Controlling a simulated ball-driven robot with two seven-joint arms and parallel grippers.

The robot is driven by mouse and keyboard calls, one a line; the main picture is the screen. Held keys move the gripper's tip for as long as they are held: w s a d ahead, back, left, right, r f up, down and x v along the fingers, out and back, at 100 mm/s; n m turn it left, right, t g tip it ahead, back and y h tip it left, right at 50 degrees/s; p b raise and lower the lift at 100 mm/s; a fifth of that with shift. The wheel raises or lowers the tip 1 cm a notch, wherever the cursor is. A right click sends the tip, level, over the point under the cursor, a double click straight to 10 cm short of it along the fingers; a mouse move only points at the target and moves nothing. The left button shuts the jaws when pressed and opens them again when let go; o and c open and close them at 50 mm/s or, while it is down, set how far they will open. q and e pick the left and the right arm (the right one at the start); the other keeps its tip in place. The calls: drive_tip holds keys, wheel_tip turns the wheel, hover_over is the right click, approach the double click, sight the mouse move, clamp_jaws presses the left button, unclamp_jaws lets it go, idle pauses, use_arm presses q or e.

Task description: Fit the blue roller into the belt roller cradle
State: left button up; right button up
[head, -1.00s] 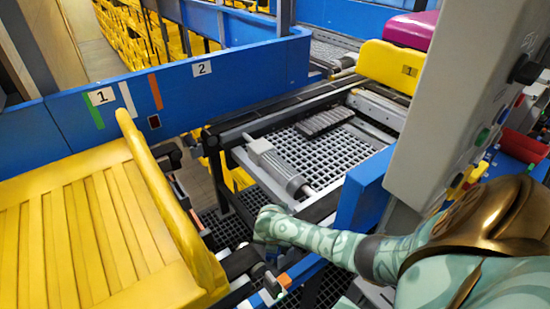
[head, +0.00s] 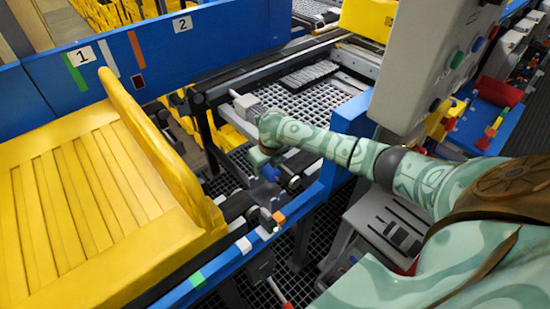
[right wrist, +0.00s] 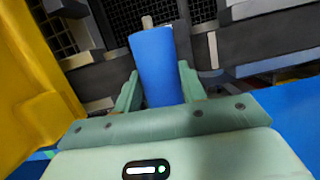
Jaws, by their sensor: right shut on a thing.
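The blue roller (right wrist: 157,60) is between the two pale green fingers of my right gripper (right wrist: 158,86) in the right wrist view. The gripper is shut on it, and a pale shaft end shows beyond its far end. In the head view my right gripper (head: 265,162) hangs over the gap between the yellow tray and the belt frame, with a bit of the blue roller (head: 271,174) showing below it. The roller looks held above the dark rails. I cannot clearly make out the belt roller cradle; my arm hides part of that area. My left gripper is not in view.
The yellow slatted tray (head: 75,140) stands close on the left. A blue rail (head: 235,251) with orange, white and green marks runs along the front. A grey control box (head: 430,65) stands at the right, above my arm.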

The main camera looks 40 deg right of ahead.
drive_tip(key=shift+d+r+n, duration=0.1)
drive_tip(key=shift+r+n, duration=0.1)
drive_tip(key=shift+n, duration=0.1)
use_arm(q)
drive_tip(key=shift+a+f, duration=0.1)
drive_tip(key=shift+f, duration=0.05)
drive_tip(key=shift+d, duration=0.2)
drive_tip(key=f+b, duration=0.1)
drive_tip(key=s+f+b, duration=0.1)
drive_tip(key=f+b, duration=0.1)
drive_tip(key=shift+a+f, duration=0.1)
use_arm(e)
wheel_tip(320, 180, down, 6)
drive_tip(key=shift+r, duration=0.1)
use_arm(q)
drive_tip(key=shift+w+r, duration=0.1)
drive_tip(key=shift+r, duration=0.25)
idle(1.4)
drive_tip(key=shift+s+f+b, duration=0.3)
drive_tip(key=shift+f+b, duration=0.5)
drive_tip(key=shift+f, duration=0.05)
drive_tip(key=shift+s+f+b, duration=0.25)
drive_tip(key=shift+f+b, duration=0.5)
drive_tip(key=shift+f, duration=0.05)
use_arm(e)
drive_tip(key=shift+s+f, duration=0.1)
drive_tip(key=shift+f, duration=2.5)
